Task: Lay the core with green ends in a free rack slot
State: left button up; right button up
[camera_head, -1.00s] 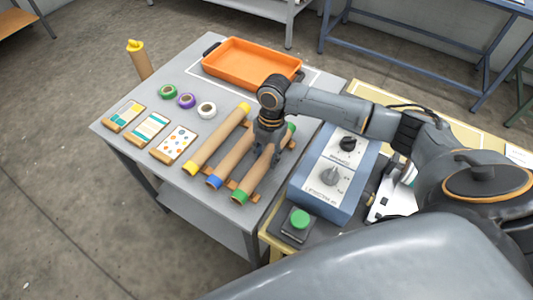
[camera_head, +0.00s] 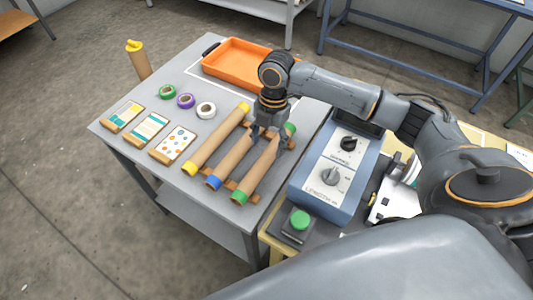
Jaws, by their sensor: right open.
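The core with green ends (camera_head: 262,168) lies on the rack (camera_head: 257,197) as the rightmost of the cores, its near end toward the table's front edge. A core with blue ends (camera_head: 232,163) lies just left of it, and a core with yellow ends (camera_head: 215,140) lies further left. My right gripper (camera_head: 271,143) is open and points down over the far half of the green-ended and blue-ended cores, its fingers spread. It partly hides the blue core's far end. Whether its fingers touch a core cannot be told. My left gripper is not in view.
An orange tray (camera_head: 236,69) stands at the back of the grey table. Green, purple and white tape rolls (camera_head: 206,110) and several pattern cards (camera_head: 174,144) lie left of the rack. A blue control box (camera_head: 325,195) and a green button (camera_head: 300,219) are close on the right.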

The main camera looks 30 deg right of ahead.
aim_at(269, 152)
notch_tip(269, 152, up, 7)
jog(key=shift+w+d+f+b, duration=0.2)
jog(key=shift+w+d+b, duration=0.1)
jog(key=shift+d, duration=0.15)
jog(key=shift+s+a+f, duration=0.1)
